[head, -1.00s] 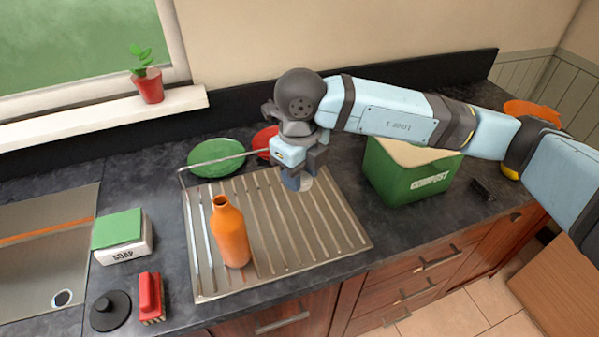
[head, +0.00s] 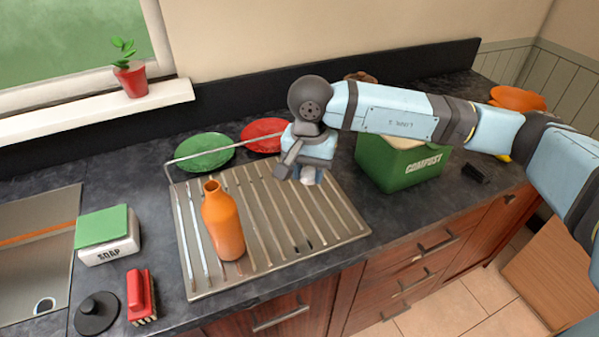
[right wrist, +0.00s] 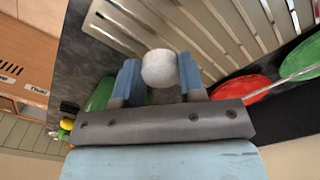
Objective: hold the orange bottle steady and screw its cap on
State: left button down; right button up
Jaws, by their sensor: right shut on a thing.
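The orange bottle (head: 223,222) stands upright and uncapped on the left part of the metal drying rack (head: 322,225). My right gripper (head: 304,175) is above the rack's back right part, to the right of the bottle and apart from it. It is shut on a round whitish cap, seen between the blue fingers in the right wrist view (right wrist: 160,69) and partly hidden below the gripper in the head view. My left gripper is not in view, and nothing holds the bottle.
A green compost bin (head: 400,165) stands right of the rack. A green plate (head: 205,152) and a red plate (head: 264,136) lie behind it. A soap box (head: 108,235), a red brush (head: 140,297) and a black stopper (head: 96,313) are on the left, by the sink (head: 35,250).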

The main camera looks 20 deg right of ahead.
jog(key=n, duration=0.2)
jog(key=f+n, duration=0.1)
jog(key=shift+w+d+f+n+b, duration=0.1)
jog(key=shift+d+f+n+b, duration=0.1)
jog(key=shift+d+n+b, duration=0.2)
jog(key=n, duration=0.2)
jog(key=f+n, duration=0.1)
jog(key=n, duration=0.1)
jog(key=shift+w+d, duration=0.15)
jog(key=shift+d, duration=0.15)
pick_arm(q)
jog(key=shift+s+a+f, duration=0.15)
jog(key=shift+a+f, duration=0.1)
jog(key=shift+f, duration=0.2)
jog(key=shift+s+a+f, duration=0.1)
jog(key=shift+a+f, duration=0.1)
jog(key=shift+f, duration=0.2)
pick_arm(e)
notch_tip(320, 180, up, 17)
jog(key=n, duration=0.5)
send_over(213, 187)
jog(key=shift+f, duration=0.15)
jog(key=shift+f, duration=2.05)
